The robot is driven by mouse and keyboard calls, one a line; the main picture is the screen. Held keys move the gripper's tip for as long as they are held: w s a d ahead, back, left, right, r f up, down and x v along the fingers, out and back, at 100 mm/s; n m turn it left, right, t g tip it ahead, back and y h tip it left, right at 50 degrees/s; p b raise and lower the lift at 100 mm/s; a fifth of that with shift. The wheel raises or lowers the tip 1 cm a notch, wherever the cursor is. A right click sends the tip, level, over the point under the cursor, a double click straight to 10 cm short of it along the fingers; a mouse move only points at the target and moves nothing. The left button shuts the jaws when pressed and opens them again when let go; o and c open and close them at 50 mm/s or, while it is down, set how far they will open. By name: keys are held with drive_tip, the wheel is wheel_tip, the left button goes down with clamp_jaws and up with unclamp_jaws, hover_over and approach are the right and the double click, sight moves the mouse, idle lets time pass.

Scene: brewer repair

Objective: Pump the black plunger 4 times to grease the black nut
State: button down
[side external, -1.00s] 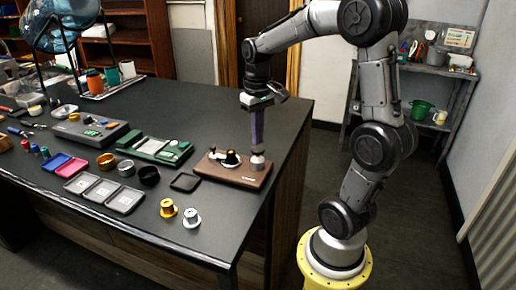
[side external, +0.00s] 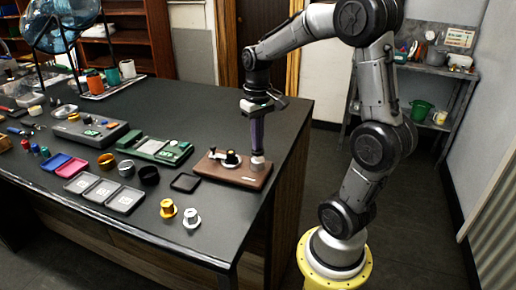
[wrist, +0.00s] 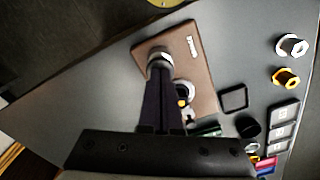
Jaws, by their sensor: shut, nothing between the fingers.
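My gripper (side external: 257,152) points straight down, with its long dark fingers closed together and nothing held between them. Its tips are at the top of a silver cylinder (side external: 257,164) at the right end of a brown board (side external: 228,174). The black plunger cannot be made out; the fingertips cover the cylinder's top. A round black part (side external: 232,158) on a pale ring, possibly the black nut, sits left of the cylinder on the board. In the wrist view the fingers (wrist: 160,76) overlap the silver cylinder (wrist: 157,58), and the black part (wrist: 183,91) is partly hidden beside them.
A small dark lever stands at the board's left end (side external: 213,152). The table's right edge is close to the board.

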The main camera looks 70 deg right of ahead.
drive_tip(key=shift+f, duration=0.6)
drive_tip(key=shift+r, duration=0.1)
idle(0.4)
drive_tip(key=shift+r, duration=2.7)
wheel_tip(320, 180, up, 6)
drive_tip(key=shift+f, duration=0.1)
